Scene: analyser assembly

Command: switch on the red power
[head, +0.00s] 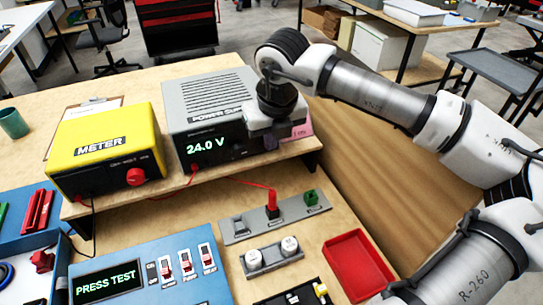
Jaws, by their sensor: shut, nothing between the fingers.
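The grey power supply (202,110) stands on a raised wooden shelf, and its display reads 24.0 V. My gripper (268,140) is shut and empty in front of its right part, hiding some of its front. I cannot tell whether it touches the front. A blue panel (150,255) stands at the lower left with a display (107,281) reading PRESS TEST. Beside the display are three switches with red parts: a left one (167,268), a middle one (187,264) and a right one (207,257). Their labels are small, and I cannot clearly tell their positions.
A yellow meter (105,150) with a red knob stands left of the supply. A grey plate (240,226) carries a red plug with a lead and a green block. A fixture with two white caps (273,258) and a red tray (357,265) lie in front.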

